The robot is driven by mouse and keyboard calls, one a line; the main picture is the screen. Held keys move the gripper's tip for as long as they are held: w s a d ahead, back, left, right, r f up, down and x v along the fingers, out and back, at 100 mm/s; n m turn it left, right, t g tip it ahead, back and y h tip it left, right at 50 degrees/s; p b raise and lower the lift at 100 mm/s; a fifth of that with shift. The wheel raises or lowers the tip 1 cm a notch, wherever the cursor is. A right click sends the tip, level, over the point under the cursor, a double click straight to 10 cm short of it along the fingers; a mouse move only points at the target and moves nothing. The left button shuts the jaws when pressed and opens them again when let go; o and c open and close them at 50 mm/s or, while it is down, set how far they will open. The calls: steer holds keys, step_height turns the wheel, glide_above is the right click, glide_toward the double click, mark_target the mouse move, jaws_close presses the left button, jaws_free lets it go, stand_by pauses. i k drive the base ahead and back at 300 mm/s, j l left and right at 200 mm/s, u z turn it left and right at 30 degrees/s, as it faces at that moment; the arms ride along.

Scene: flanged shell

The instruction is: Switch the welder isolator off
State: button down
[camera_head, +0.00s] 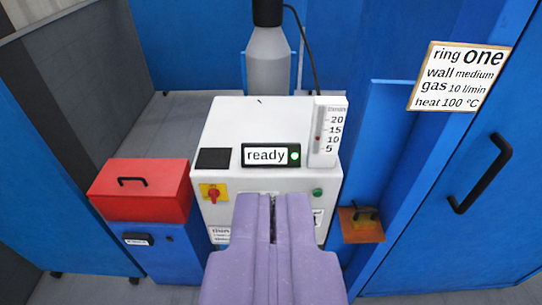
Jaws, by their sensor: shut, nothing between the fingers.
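The welder (228,121) is a white box in the middle of the view. Its isolator (213,194) is a red rotary knob on a yellow plate, on the left of the front face. The knob's handle looks roughly upright, but it is too small to be sure. The display (265,155) reads "ready" beside a lit green lamp. My purple gripper (273,199) is shut and empty, pointing at the welder's front, right of the isolator. It hides the middle of that front face.
A green button (318,193) sits right of my gripper. A red toolbox (140,189) on a blue cabinet (158,255) is close at left. A sign (459,77) hangs on the blue wall.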

mark_target(213, 193)
steer(key=i+j, duration=1.8)
steer(key=l+z, duration=0.05)
